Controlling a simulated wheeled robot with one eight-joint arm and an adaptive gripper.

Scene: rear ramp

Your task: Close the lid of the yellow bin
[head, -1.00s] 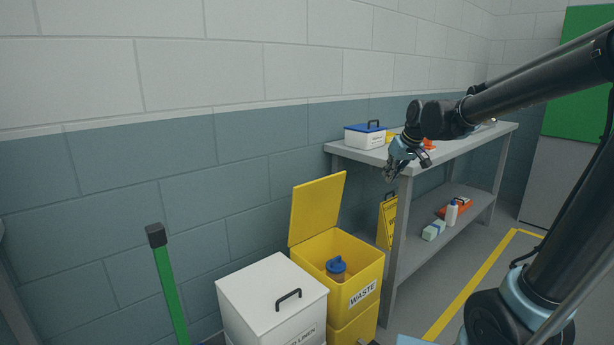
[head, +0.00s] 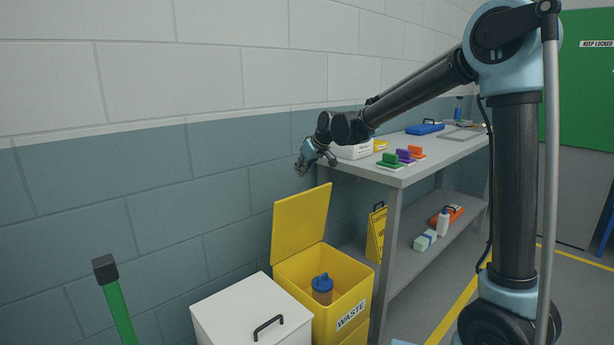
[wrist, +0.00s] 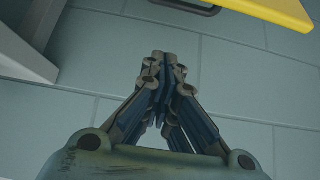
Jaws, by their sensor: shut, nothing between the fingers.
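The yellow bin (head: 343,318), labelled WASTE, stands against the wall with its yellow lid (head: 300,224) raised and leaning back toward the wall. My gripper (head: 300,170) is shut and empty, above the raised lid's top edge and near the wall, apart from the lid. In the wrist view my gripper (wrist: 160,58) has its fingertips together, and part of a yellow panel (wrist: 272,10), probably the lid, shows at the upper right.
A white lidded bin (head: 240,308) stands left of the yellow bin. A grey workbench (head: 392,178) to the right holds a white box and several coloured items. A yellow caution sign (head: 376,234) stands between bin and bench. A green post (head: 117,310) is at left.

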